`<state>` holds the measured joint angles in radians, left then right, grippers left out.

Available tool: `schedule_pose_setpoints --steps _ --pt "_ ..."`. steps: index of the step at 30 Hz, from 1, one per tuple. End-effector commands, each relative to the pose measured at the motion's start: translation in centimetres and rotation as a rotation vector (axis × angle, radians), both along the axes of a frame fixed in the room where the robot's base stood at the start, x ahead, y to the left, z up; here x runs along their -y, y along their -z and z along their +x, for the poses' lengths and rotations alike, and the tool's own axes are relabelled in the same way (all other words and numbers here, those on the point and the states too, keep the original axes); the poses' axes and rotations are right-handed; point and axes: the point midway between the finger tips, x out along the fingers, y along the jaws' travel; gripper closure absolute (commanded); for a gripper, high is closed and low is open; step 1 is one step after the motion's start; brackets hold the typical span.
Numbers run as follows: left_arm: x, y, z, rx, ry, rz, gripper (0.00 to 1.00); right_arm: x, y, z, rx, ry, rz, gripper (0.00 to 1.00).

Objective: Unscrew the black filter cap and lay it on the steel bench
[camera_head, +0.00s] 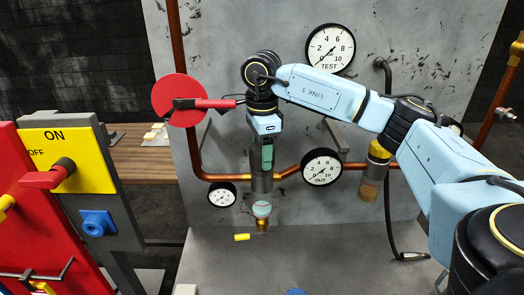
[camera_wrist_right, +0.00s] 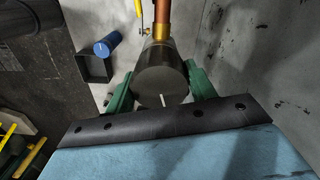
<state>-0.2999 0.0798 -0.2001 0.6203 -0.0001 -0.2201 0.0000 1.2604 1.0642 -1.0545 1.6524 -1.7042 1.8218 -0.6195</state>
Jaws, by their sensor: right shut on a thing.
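The black filter cap (camera_wrist_right: 155,80) shows in the right wrist view as a dark round face with a white line mark. My right gripper (camera_wrist_right: 160,92) has a green finger on each side of it and is shut on it. In the head view my right gripper (camera_head: 267,160) points down over the grey metal filter body (camera_head: 262,184), with a clear bowl (camera_head: 262,210) below. There the cap is hidden by the fingers. I cannot tell whether it is still threaded on. The grey steel bench (camera_head: 340,262) lies below. My left gripper is not in view.
Copper pipes and gauges (camera_head: 322,167) flank the filter. A red disc with a lever (camera_head: 180,100) is close left of my right wrist. A yellow handle (camera_head: 242,237) sticks out low. A red and yellow switch panel (camera_head: 70,160) stands at left. The bench's middle right looks clear.

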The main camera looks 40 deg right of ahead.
Motion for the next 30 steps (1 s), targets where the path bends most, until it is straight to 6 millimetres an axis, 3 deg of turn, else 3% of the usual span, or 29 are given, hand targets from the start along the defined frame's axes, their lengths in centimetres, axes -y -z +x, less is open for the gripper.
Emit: schedule_pose_setpoints --steps 9,17,24,30 --pt "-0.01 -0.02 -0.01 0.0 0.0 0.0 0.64 -0.08 0.29 -0.12 -0.008 -0.184 0.0 0.68" --pt "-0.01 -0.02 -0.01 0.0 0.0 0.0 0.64 -0.08 0.31 -0.12 -0.009 -0.194 0.0 0.68" --pt "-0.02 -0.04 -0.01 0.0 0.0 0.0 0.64 -0.1 0.35 -0.13 -0.009 -0.357 0.001 0.68" --pt "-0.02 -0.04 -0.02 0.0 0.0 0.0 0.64 -0.1 0.37 -0.14 -0.009 -0.383 0.0 0.68"
